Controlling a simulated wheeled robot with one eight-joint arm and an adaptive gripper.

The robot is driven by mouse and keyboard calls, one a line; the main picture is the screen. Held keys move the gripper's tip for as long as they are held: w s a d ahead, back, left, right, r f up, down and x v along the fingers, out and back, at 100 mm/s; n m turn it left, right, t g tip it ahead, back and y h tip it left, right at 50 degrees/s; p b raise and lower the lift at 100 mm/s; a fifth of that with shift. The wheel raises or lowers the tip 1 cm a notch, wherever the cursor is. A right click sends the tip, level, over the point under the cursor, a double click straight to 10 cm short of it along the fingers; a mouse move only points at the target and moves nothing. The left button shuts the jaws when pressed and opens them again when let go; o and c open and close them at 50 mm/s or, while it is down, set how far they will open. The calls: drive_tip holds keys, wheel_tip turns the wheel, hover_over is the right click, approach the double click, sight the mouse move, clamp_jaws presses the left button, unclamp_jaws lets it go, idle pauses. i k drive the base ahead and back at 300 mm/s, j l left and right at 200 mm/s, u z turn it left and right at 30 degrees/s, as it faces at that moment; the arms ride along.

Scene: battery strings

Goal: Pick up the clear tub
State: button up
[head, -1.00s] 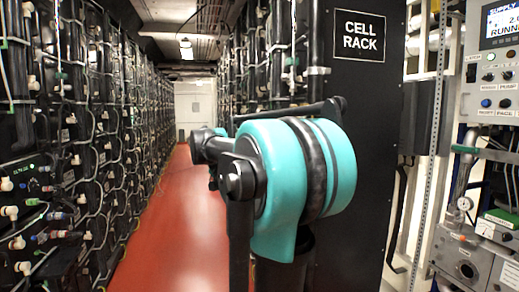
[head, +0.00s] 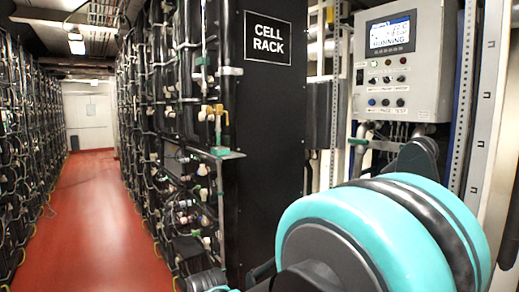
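No clear tub shows in the head view. My gripper is not in view either. Only my own teal and black arm links show, large at the lower right, and they hide what lies behind them there.
Black cell racks (head: 262,150) line both sides of a red-floored aisle (head: 95,215). The aisle runs clear to a pale door (head: 92,110) at the far end. A grey control panel (head: 395,75) with a lit screen hangs at the right, beyond the rack's black end panel.

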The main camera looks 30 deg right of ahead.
sight(219, 145)
drive_tip(key=k+j+z, duration=0.1)
drive_tip(key=j+z, duration=0.25)
drive_tip(key=k+j+z, duration=0.1)
drive_tip(key=j+z, duration=0.25)
drive_tip(key=k+j+z, duration=0.15)
drive_tip(key=z, duration=0.2)
drive_tip(key=k+j, duration=0.15)
drive_tip(key=j, duration=0.2)
